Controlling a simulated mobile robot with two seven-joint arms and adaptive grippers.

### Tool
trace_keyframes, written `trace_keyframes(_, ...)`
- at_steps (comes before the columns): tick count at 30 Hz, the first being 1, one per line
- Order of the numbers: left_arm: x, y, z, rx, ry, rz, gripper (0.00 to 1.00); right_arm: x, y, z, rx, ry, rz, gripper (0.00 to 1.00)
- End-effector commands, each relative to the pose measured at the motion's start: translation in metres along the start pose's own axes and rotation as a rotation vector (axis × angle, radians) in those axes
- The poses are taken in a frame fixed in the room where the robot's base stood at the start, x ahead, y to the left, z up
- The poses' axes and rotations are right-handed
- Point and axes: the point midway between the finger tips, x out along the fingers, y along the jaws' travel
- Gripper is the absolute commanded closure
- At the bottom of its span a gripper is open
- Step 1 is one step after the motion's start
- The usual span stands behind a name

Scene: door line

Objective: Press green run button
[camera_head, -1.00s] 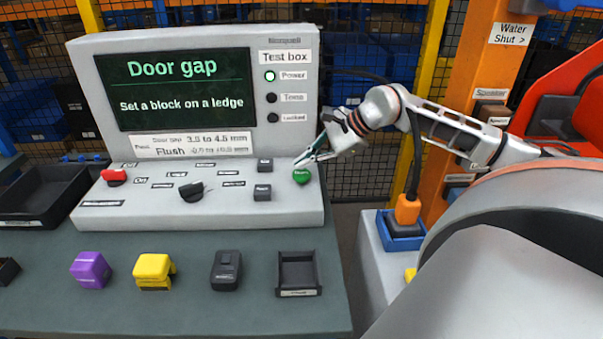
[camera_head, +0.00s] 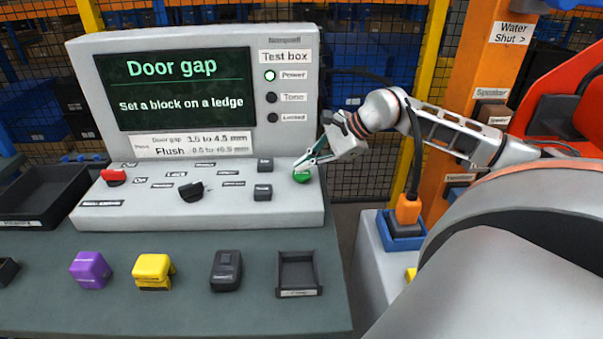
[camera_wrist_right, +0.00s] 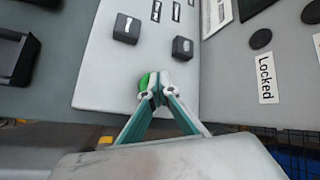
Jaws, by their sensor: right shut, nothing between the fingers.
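The green run button (camera_head: 302,176) sits at the right end of the grey test box's sloped panel (camera_head: 225,212). My right gripper (camera_head: 299,163) is shut and empty, its fingertips just above and at the button in the head view. In the right wrist view the closed fingertips (camera_wrist_right: 158,90) overlap the green button (camera_wrist_right: 144,84), hiding part of it. I cannot tell whether they touch it. My left gripper is not in view.
The panel also has a red switch (camera_head: 114,177), a black knob (camera_head: 191,191) and two dark buttons. The screen (camera_head: 188,88) reads "Door gap, Set a block on a ledge". A purple block (camera_head: 90,269), a yellow block (camera_head: 153,271) and a black tray (camera_head: 298,273) are in front.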

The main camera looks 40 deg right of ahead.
Motion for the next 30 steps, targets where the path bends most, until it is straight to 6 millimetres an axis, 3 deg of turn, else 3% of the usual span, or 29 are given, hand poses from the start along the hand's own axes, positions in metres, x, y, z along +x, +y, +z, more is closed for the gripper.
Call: trace_keyframes(30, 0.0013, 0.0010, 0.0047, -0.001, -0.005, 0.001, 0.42, 0.0070, 0.0055, -0.0053, 0.001, 0.001, 0.002, 1.00)
